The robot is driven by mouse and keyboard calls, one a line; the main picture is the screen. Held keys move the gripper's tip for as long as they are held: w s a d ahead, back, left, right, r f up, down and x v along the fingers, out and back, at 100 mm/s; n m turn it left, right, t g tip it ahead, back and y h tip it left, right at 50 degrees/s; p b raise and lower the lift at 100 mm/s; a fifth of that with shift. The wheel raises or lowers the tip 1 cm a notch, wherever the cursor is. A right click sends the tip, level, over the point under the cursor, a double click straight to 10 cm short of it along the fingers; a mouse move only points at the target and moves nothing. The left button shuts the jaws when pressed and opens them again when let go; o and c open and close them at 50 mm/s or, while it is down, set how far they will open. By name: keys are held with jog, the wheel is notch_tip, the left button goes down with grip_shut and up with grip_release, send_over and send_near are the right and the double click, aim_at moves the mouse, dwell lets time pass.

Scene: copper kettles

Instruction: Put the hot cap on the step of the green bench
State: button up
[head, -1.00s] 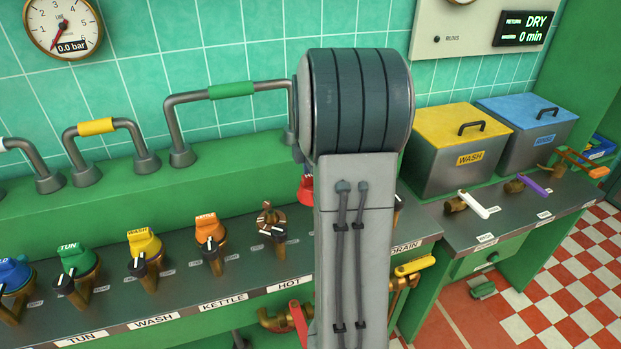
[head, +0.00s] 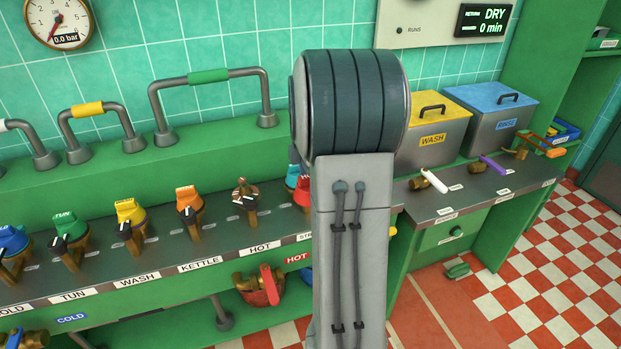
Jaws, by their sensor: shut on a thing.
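A small red piece (head: 304,190), likely the hot cap, shows at the left edge of my upright arm link; most of it is hidden, and I cannot tell what it touches. My gripper is hidden behind my arm. The HOT valve (head: 245,192) has a bare brass top with no coloured cap. The green bench (head: 225,130) has a raised green step along the wall, behind the row of valves, carrying bent grey handles.
Valves with blue, green (head: 70,228), yellow (head: 130,212) and orange (head: 188,198) caps stand left of HOT. My arm blocks the middle. WASH (head: 430,140) and RINSE (head: 500,115) boxes stand at right. A red lever (head: 268,285) is below the bench front.

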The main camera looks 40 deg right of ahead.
jog(key=shift+s+a+f, duration=0.4)
jog(key=shift+a+f, duration=0.05)
jog(key=shift+a, duration=0.25)
jog(key=w+a+f+m, duration=0.3)
jog(key=a+f+m, duration=1.1)
jog(key=a+f, duration=0.6)
jog(key=shift+a+m, duration=0.4)
jog(key=shift+a, duration=0.65)
